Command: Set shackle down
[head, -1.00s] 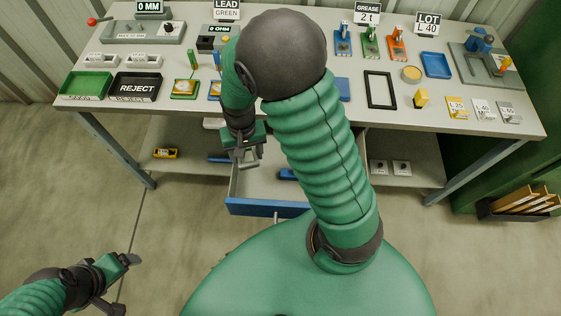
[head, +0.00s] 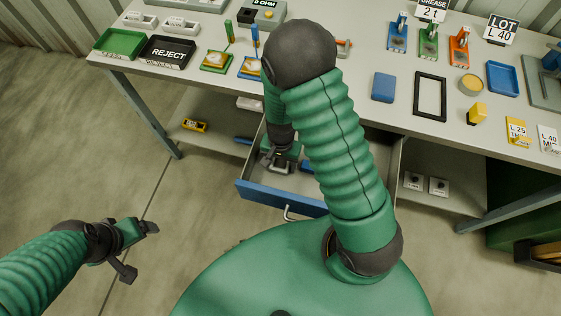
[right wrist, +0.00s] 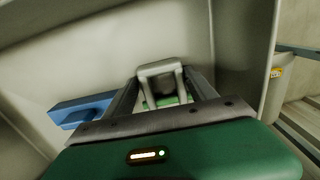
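The grey shackle (right wrist: 160,69) is a U-shaped metal piece between the fingers of my right gripper (right wrist: 165,88) in the right wrist view. The fingers flank it on both sides and it appears held. A green part shows behind its legs. In the head view my right gripper (head: 281,162) points down inside the open blue-fronted drawer (head: 284,198), where the shackle is mostly hidden. Whether the shackle touches the drawer floor cannot be told. My left gripper (head: 138,250) is open and empty over the floor at lower left.
A blue block (right wrist: 82,110) lies in the drawer left of my right gripper. The bench (head: 350,112) above carries a REJECT tray (head: 167,52), a green tray (head: 121,43), a black frame (head: 430,96) and colored shackle stands. The drawer walls stand close around the gripper.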

